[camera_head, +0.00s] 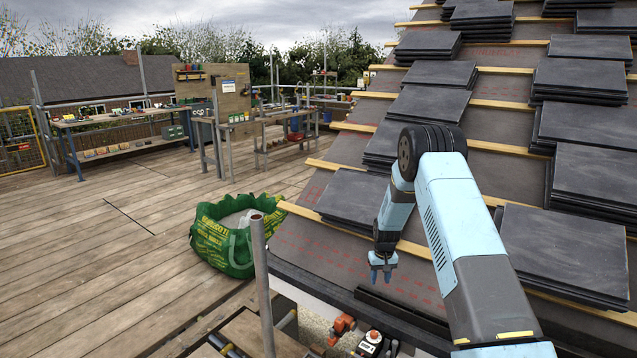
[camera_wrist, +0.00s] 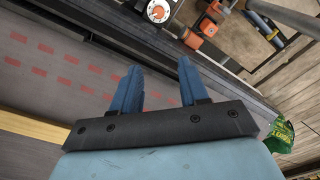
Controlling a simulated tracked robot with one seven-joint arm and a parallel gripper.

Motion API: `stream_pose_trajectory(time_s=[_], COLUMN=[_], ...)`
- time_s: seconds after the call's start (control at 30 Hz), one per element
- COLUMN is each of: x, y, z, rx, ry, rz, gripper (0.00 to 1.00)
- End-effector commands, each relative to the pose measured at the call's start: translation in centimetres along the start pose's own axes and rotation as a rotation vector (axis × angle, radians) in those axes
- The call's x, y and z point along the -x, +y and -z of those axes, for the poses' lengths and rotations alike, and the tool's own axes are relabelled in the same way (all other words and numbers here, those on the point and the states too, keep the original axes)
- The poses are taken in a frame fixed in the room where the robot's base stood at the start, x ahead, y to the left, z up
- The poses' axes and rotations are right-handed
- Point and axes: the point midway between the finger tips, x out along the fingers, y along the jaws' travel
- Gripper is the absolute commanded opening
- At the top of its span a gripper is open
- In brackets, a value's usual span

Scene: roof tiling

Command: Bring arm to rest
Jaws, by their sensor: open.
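My gripper (camera_head: 382,266) hangs from my bent blue arm, pointing down over the lower edge of the roof. In the wrist view its two blue fingers (camera_wrist: 158,92) stand apart with nothing between them. Below it is grey roofing membrane (camera_wrist: 75,65) with red print and, beyond, the dark eaves edge. The gripper appears above the roof and touches nothing that I can see.
Stacks of dark tiles (camera_head: 577,247) lie on wooden battens (camera_head: 469,148) around my arm. A green bag (camera_head: 222,248) stands on the deck. A metal pole (camera_head: 262,285) rises near the eaves. Orange tools (camera_head: 342,326) lie below the edge. Workbenches (camera_head: 120,120) stand far left; the deck between is clear.

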Motion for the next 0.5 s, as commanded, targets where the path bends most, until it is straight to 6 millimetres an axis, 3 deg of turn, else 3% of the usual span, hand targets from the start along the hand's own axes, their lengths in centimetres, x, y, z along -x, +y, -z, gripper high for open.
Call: stream_pose_trajectory(time_s=[0.03, 0.1, 0.5], x=[2.5, 5.2, 20.3], y=[0.0, 0.0, -0.4], z=[0.0, -0.2, -3.7], rx=[-0.002, -0.006, -0.022], ry=[0.014, 0.026, 0.099], rz=[-0.001, -0.001, -0.003], gripper=[0.44, 0.44, 0.44])
